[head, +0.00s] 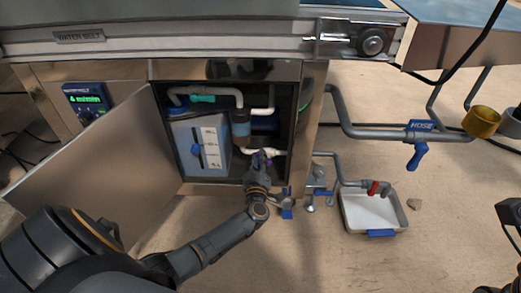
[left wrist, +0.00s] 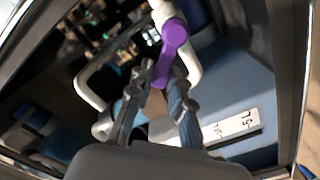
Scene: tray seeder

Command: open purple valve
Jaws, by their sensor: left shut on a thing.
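The purple valve handle (left wrist: 174,40) sits on white pipe in the left wrist view, with its lower end between my left gripper's fingers. My left gripper (left wrist: 160,78) is shut on this handle. In the head view my left gripper (head: 262,164) reaches into the open cabinet from below, and only a bit of purple shows beside its fingers. The valve body is mostly hidden there. Dark parts at the right edge of the head view may belong to my right arm; its fingers cannot be made out.
The cabinet door (head: 95,165) stands open on the left. A blue-grey tank (head: 198,148) and a teal-handled pipe (head: 203,98) are inside the cabinet. A blue hose valve (head: 418,155) and a grey tray (head: 386,232) under a red-banded spout are at right.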

